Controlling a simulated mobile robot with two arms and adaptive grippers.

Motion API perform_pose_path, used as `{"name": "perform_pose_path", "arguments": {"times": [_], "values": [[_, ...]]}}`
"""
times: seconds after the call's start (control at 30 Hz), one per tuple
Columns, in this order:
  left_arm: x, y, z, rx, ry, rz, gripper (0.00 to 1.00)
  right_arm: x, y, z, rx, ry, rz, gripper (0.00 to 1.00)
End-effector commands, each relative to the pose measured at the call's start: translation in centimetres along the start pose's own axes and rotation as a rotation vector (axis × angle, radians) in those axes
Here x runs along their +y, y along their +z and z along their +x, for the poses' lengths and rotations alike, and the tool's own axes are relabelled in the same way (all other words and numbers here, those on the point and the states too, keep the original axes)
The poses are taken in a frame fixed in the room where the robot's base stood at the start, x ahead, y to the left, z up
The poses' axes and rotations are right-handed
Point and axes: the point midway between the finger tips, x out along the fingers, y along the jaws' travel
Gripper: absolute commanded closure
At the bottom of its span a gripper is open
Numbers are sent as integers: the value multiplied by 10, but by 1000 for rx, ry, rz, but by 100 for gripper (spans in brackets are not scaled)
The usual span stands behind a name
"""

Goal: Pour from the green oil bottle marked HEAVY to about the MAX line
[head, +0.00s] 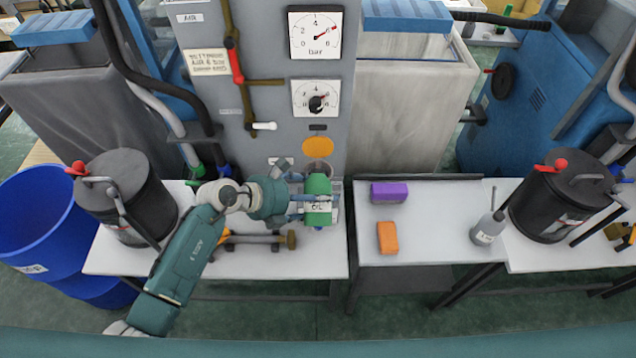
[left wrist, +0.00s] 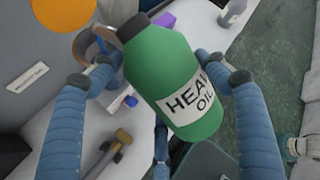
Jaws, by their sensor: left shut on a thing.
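The green bottle (head: 318,187) is in my left gripper (head: 304,204) above the left bench. In the left wrist view the bottle (left wrist: 178,82) shows a white label reading HEAVY OIL, and its dark top points to the upper left. The left gripper's blue fingers (left wrist: 158,68) are closed on both sides of it. A round brownish-rimmed cup (head: 317,171) stands just behind the bottle, partly hidden by it. It also shows in the left wrist view (left wrist: 96,48), beside the bottle's dark end. I cannot see a MAX line or any oil flowing. My right gripper is out of view.
A hammer-like tool (head: 262,240) lies on the left bench (head: 200,262). A dark canister (head: 125,195) stands at left. A purple block (head: 388,193), an orange block (head: 387,238) and a grey bottle (head: 488,229) sit to the right. The gauge panel (head: 265,100) rises behind.

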Motion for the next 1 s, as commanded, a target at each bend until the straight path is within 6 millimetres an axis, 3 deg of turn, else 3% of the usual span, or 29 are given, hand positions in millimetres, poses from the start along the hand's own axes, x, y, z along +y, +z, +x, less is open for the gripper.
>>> {"name": "perform_pose_path", "arguments": {"times": [0.27, 0.67, 1.0], "values": [[0, 0, 0, -5, -1, 3, 62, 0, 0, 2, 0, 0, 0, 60], [7, -7, 6, -62, 1, 55, 62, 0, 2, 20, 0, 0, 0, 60], [6, -6, 6, -68, 1, 62, 62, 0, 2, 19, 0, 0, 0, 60]]}}
